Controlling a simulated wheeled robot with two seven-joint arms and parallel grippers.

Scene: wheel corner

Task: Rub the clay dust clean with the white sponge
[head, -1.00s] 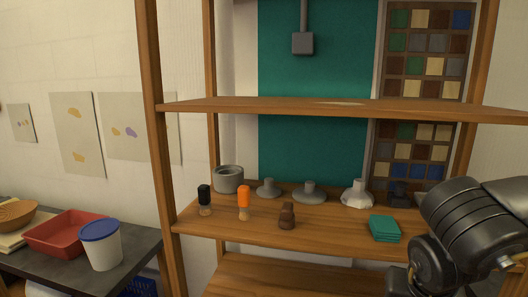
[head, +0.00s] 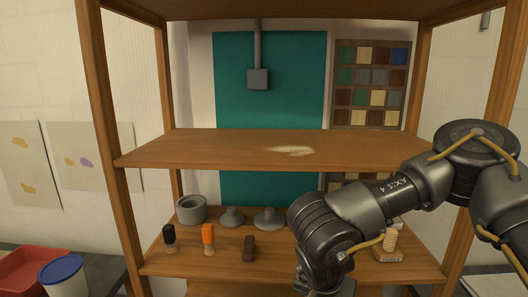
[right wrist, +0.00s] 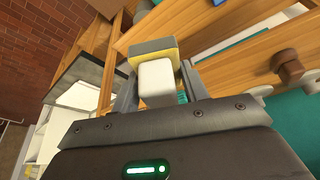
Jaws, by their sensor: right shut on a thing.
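The clay dust (head: 291,150) is a pale smear on the bare middle shelf (head: 190,147), near its front edge. My right gripper (right wrist: 157,80) is shut on the white sponge (right wrist: 156,76), a white block with yellow and grey layers at its far end. In the head view my right arm comes in from the right and bends down in front of the lower shelf, below the dust. The gripper and sponge are out of sight there. The sponge is apart from the dust. My left gripper is in neither view.
The lower shelf holds a grey bowl (head: 190,209), grey stands (head: 232,217), a black-handled tool (head: 169,236), an orange-handled tool (head: 208,237), a brown object (head: 249,248) and a wooden block (head: 390,253). Wooden posts (head: 104,130) frame the shelves. The space above the middle shelf is clear.

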